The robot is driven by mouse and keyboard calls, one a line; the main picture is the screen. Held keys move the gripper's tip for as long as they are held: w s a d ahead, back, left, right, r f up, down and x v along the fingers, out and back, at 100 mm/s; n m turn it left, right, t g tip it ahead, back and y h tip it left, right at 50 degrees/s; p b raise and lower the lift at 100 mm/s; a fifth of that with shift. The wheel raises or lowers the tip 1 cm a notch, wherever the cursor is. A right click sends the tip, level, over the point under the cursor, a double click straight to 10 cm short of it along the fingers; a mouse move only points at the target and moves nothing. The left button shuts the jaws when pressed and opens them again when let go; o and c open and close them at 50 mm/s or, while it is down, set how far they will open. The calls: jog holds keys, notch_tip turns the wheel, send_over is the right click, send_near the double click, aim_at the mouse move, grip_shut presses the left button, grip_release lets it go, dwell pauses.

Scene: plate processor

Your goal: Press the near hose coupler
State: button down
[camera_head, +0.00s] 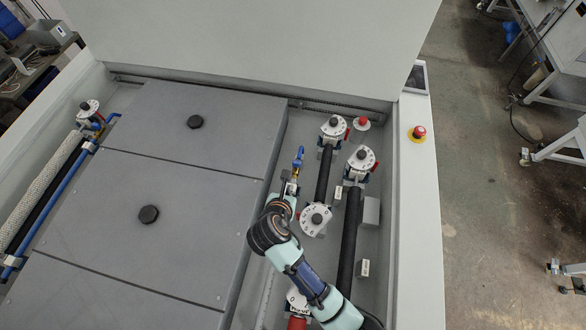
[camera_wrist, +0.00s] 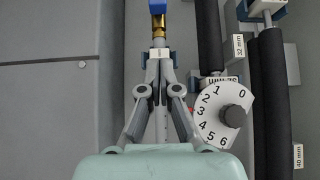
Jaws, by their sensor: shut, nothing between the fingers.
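A blue hose coupler piece with a brass fitting (camera_wrist: 158,22) shows at the top of the wrist view. It also shows in the head view (camera_head: 298,158), right of the grey panels. My gripper (camera_wrist: 159,56) is shut with nothing between its fingers. Its fingertips lie just below the brass fitting in the wrist view and partly cover what is beneath. I cannot tell whether they touch it. In the head view my gripper (camera_head: 291,186) is small and partly hidden by my own wrist.
A numbered white dial (camera_wrist: 221,113) with a dark knob stands close to the right of my gripper. Black hoses (camera_head: 350,240) run farther right. Flat grey panels (camera_head: 200,205) lie to the left. A red emergency button (camera_head: 419,132) sits on the right rim.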

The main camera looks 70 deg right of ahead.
aim_at(296, 163)
jog(key=b+x, duration=0.1)
jog(key=x, duration=0.8)
jog(key=d, duration=0.1)
jog(key=w+d, duration=0.1)
jog(key=d, duration=0.1)
jog(key=shift+d, duration=0.5)
jog(key=shift+w+d+r, duration=0.1)
jog(key=shift+w+d, duration=0.1)
jog(key=shift+d, duration=1)
jog(key=shift+f, duration=0.2)
jog(key=shift+a, duration=0.1)
